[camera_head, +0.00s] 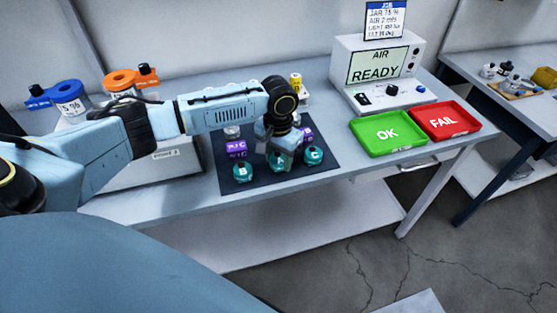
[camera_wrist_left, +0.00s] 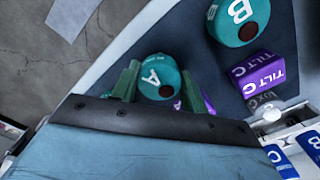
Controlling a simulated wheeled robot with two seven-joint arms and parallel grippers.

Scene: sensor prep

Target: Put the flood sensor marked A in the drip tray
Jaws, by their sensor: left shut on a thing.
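The flood sensor A is a round teal puck, seen in the left wrist view (camera_wrist_left: 155,72) between the green fingers of my left gripper (camera_wrist_left: 158,88). In the head view my left gripper (camera_head: 278,150) points down over the dark mat (camera_head: 228,184), shut on sensor A. I cannot tell whether the sensor touches the mat. Teal sensor B (camera_head: 242,173) and teal sensor C (camera_head: 314,156) stand on either side of it. I cannot make out a tray marked as the drip tray. My right gripper is not in view.
Purple tilt sensors (camera_head: 236,148) sit behind on the mat. A green OK tray (camera_head: 378,146) and a red FAIL tray (camera_head: 450,130) lie at the right, before the AIR READY unit (camera_head: 350,68). Blue (camera_head: 60,106) and orange (camera_head: 122,80) spools stand at the left.

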